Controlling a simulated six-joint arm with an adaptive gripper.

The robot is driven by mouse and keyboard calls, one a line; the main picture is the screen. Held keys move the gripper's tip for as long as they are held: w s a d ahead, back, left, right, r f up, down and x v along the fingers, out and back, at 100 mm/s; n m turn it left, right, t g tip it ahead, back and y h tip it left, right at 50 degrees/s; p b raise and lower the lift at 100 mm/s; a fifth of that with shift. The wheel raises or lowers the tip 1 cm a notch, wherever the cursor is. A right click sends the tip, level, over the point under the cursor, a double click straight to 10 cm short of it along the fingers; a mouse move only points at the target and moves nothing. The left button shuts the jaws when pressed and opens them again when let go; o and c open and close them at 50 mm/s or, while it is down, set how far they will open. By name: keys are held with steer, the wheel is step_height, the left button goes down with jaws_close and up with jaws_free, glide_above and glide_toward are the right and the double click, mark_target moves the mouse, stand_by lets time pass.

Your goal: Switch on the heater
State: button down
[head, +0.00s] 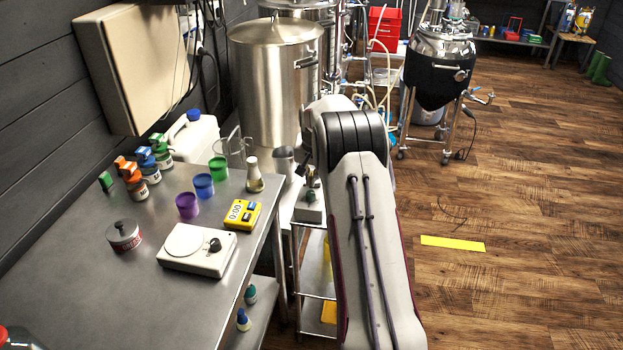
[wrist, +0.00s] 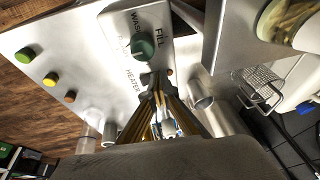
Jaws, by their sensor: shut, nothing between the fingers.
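The way the knob points cannot be made out. My gripper (wrist: 156,84) is shut and empty, its fingertips just below the knob, beside the word HEATER. Whether they touch the panel or knob cannot be told. In the head view a grey box with a green knob (head: 311,197) shows on a metal cart, left of my arm.
Green (wrist: 25,55), yellow (wrist: 50,79) and orange (wrist: 70,97) buttons sit left in the wrist view. A glass flask (head: 254,175) and steel kettle (head: 276,85) stand near the cart.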

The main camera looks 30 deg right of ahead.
steer(key=shift+s+d, duration=0.15)
steer(key=shift+s+d+r, duration=0.1)
steer(key=shift+s+d, duration=0.3)
steer(key=shift+s, duration=0.05)
stand_by(0.5)
steer(key=shift+s+d+r, duration=0.15)
steer(key=shift+d+r, duration=0.1)
steer(key=shift+r, duration=0.6)
steer(key=d+v, duration=0.1)
steer(key=v, duration=1.1)
steer(key=shift+a, duration=0.2)
steer(key=shift+r, duration=0.15)
steer(key=shift+w+a+r, duration=0.2)
steer(key=shift+w+a, duration=0.1)
steer(key=shift+a, duration=0.05)
